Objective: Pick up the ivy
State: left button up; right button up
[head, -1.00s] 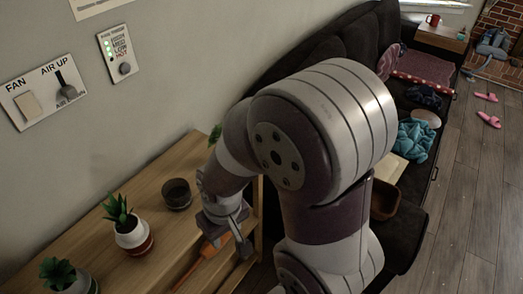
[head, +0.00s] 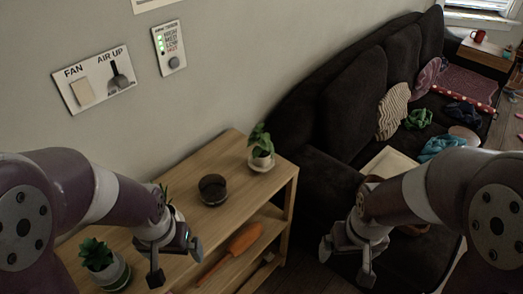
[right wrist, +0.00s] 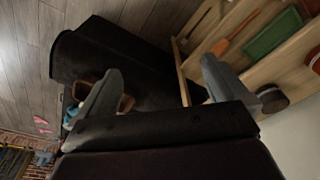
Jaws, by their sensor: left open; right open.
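A leafy green plant in a white pot on a pale saucer, which looks like the ivy (head: 261,144), stands at the far right end of the wooden shelf's top. My left gripper (head: 175,262) is open and empty over the shelf's front side, to the left of and nearer than the plant. My right gripper (head: 346,264) is open and empty, to the right of the shelf and nearer than the plant. Its spread fingers (right wrist: 163,66) show in the right wrist view with nothing between them. I do not see the plant in that view.
A dark round bowl (head: 212,189) and a succulent (head: 98,254) share the wooden shelf (head: 185,181). Another plant is mostly hidden behind my left arm. An orange object (head: 240,240) lies on the lower level. A dark sofa (head: 335,125) stands beside the shelf.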

aim_at(262, 159)
jog(key=i+l+u, duration=0.15)
jog(key=u, duration=0.35)
jog(key=l+u, duration=0.45)
jog(key=i+l+u, duration=0.1)
jog(key=u, duration=0.4)
jog(key=l, duration=0.1)
